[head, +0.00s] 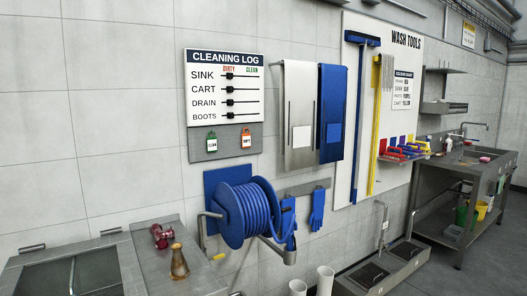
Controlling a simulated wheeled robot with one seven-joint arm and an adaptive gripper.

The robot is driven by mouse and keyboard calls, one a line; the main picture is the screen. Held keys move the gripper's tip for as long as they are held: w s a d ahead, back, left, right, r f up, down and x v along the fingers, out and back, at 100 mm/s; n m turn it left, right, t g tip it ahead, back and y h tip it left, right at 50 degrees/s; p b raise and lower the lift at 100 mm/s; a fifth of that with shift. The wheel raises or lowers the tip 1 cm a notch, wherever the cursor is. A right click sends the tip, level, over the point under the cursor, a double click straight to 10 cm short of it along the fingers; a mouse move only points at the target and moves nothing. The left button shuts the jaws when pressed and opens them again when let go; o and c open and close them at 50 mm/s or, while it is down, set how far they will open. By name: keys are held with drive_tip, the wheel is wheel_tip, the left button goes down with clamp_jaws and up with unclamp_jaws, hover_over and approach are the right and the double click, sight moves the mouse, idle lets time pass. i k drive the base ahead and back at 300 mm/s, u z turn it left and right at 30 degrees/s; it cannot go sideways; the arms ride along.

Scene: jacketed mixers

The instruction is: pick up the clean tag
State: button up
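The clean tag (212,143) is a small green tag with a white label, shaped like a padlock. It hangs on the grey strip at the bottom of the cleaning log board (225,118) on the tiled wall. A similar orange tag (247,140) hangs to its right, apart from it; its small print seems to read dirty. My gripper is not in view.
A blue hose reel (245,212) sticks out from the wall below the board. Grey and blue aprons (333,112) hang to the right. At lower left, a steel counter (190,270) holds a brown flask (179,262) and a red object (161,236). The wall left of the board is bare.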

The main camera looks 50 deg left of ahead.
sight(212, 143)
drive_tip(key=i, duration=3.2)
drive_tip(key=u, duration=4.35)
